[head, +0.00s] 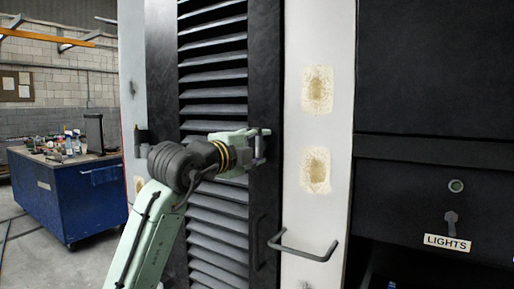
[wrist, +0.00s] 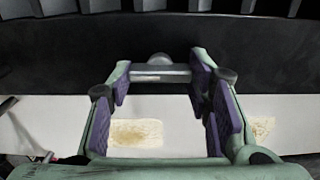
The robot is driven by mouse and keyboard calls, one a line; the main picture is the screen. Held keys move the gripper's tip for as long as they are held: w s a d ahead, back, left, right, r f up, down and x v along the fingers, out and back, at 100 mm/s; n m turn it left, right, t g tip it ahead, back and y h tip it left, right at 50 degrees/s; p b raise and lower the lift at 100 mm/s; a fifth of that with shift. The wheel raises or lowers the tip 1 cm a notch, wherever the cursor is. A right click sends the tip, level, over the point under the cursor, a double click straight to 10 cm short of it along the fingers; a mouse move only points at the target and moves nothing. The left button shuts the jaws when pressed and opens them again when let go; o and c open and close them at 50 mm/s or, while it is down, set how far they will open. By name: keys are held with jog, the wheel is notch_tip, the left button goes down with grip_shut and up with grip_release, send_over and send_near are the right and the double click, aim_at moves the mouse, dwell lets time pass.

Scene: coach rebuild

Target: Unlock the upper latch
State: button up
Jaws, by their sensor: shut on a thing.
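The upper latch is a small grey fitting on the black edge strip of the slatted door (head: 213,75). In the wrist view the latch (wrist: 160,74) shows as a short grey bar with a round boss behind it, lying crosswise between the purple finger pads. My gripper (head: 257,147) reaches the latch from the left in the head view and hides most of it. In the wrist view my gripper (wrist: 160,82) has a finger at each end of the bar and is shut on it.
A white post (head: 318,120) with two pale worn patches stands right of the door. A grey bar handle (head: 305,251) juts out below the gripper. A dark panel with a LIGHTS switch (head: 451,221) is at right. A blue workbench (head: 75,200) stands far left.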

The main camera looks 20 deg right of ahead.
jog(key=shift+c, duration=0.2)
jog(key=o, duration=1.2)
jog(key=v, duration=1.2)
jog(key=shift+s, duration=0.1)
